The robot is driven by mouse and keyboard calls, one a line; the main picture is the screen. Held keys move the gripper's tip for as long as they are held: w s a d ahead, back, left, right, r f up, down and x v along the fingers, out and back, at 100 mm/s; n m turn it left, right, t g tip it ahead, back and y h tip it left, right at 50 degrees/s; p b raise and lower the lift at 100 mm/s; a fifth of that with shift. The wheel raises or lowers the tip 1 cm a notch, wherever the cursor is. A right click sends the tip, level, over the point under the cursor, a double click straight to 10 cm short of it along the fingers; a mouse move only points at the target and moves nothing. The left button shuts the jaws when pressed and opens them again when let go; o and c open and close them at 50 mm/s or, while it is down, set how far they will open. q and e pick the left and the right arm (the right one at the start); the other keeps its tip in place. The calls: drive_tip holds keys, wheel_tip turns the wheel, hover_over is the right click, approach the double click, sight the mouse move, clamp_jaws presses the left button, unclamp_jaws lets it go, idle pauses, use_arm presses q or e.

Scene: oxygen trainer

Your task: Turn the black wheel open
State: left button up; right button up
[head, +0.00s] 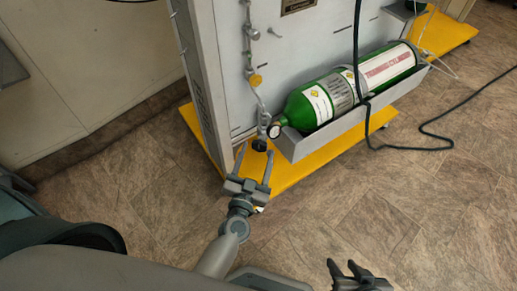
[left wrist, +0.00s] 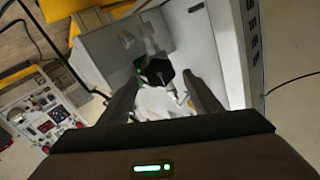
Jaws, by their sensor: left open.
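The black wheel (head: 260,145) sits at the valve end of a green gas cylinder (head: 317,104), low beside the grey panel. My left gripper (head: 255,160) is open. Its two fingers point at the wheel, one on each side in the picture. In the left wrist view the black wheel (left wrist: 159,71) shows between the two fingers, toward their tips. Whether the fingers touch it I cannot tell. My right gripper (head: 344,264) is at the bottom edge, away from the wheel, with its fingers apart and empty.
The cylinder lies in a grey tray (head: 299,148) on a yellow base (head: 330,156). A grey upright edge (head: 207,95) stands to the left. A black cable (head: 425,128) runs down the panel and over the floor.

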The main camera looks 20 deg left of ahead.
sight(260, 145)
use_arm(q)
drive_tip(key=shift+w+a, duration=0.1)
drive_tip(key=shift+w, duration=1.1)
drive_tip(key=c, duration=1)
drive_tip(key=shift+c, duration=0.2)
